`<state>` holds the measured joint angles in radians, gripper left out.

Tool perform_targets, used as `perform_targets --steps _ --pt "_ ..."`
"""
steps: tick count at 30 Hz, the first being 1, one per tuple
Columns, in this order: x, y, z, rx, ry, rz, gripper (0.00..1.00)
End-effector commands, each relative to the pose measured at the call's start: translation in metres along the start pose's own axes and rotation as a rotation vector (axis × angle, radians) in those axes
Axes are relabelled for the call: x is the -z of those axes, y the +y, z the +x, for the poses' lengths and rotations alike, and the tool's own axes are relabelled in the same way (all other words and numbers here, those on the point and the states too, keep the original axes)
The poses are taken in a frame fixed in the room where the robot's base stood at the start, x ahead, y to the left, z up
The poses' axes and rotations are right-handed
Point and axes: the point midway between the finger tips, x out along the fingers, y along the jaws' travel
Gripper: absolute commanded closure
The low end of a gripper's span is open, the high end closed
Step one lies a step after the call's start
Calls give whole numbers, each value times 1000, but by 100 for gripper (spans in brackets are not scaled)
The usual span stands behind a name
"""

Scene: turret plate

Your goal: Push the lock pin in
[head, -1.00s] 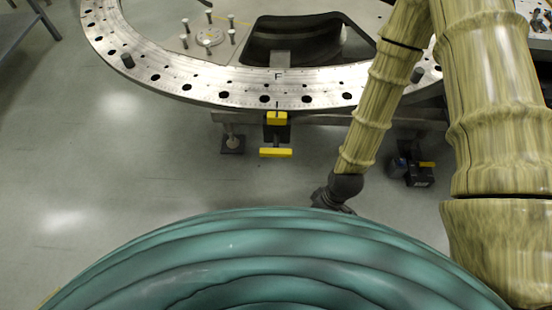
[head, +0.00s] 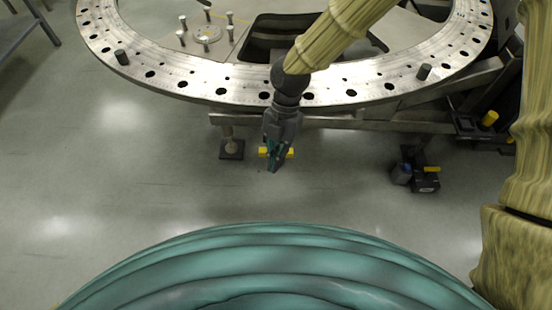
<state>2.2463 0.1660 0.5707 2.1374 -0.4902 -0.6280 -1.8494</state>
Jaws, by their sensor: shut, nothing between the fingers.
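The lock pin's yellow cross-handle (head: 263,152) shows below the front edge of the metal turret ring (head: 185,83). My gripper (head: 273,165) points down in front of it, with its fingers shut and empty. The fingers cover the middle of the handle, and only its yellow ends show on either side. The pin's shaft, its black housing and the F mark on the ring are hidden behind my gripper and wrist. I cannot tell whether the fingers touch the handle.
The ring stands on a steel frame (head: 400,127) with a levelling foot (head: 231,148) left of my gripper. A black device with a yellow part (head: 425,178) sits on the floor to the right. The floor in front is clear.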

Motion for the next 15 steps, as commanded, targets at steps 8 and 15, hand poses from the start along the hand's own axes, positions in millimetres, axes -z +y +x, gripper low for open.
perform_targets --steps 8,15 --pt "0 11 -48 84 -58 -349 100" --pt "0 12 -62 110 -71 -434 100"
